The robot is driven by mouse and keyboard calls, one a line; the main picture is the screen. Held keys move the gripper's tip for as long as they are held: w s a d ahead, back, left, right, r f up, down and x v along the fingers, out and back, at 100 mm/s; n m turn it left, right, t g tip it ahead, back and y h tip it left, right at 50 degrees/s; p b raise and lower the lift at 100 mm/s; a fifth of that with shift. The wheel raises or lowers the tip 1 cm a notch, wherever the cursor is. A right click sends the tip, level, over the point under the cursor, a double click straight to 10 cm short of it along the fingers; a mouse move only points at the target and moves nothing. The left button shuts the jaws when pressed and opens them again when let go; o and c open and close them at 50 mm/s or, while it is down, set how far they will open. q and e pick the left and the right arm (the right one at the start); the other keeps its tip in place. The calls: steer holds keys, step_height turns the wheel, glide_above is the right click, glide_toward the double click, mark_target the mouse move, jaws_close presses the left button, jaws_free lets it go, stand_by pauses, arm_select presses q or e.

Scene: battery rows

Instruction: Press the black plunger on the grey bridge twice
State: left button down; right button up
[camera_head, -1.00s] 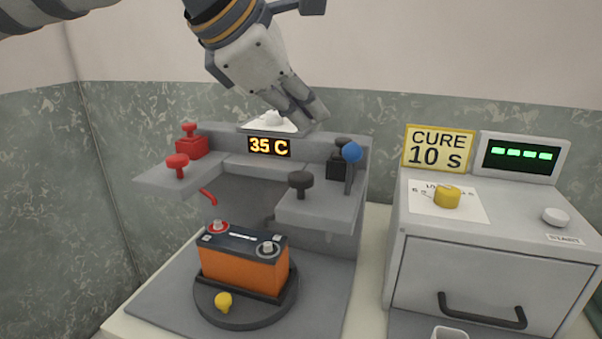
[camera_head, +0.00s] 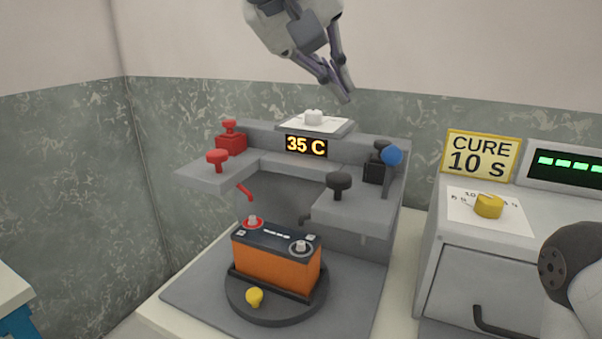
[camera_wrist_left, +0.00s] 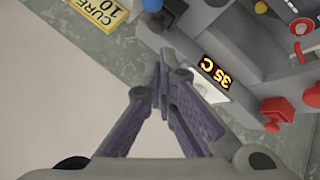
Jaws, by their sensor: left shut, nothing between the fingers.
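The grey bridge (camera_head: 285,160) stands behind an orange battery. A black plunger (camera_head: 339,184) with a round cap stands upright on its right-hand shelf. A second black knob (camera_head: 380,148) sits on a black block behind it. A red plunger (camera_head: 217,157) stands on the left shelf, and another red one (camera_head: 230,128) on a red block behind. My left gripper (camera_head: 345,97) is shut and empty, above and behind the bridge, apart from every plunger. Its closed fingers also show in the left wrist view (camera_wrist_left: 163,80). My right gripper is not in view.
The orange battery (camera_head: 275,268) rests on a dark round turntable (camera_head: 275,310). A blue-knobbed lever (camera_head: 391,156) stands beside the black block. The curing oven (camera_head: 480,260) is at right.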

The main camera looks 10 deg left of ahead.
mark_target(333, 174)
arm_select(q)
steer(key=shift+r+m, duration=0.1)
steer(key=shift+m, duration=0.4)
steer(key=shift+d, duration=0.1)
steer(key=shift+f, duration=4.4)
steer(key=shift+f, duration=0.1)
steer(key=shift+f, duration=0.35)
steer(key=shift+f, duration=1.1)
steer(key=shift+r, duration=1.5)
steer(key=shift+r, duration=0.1)
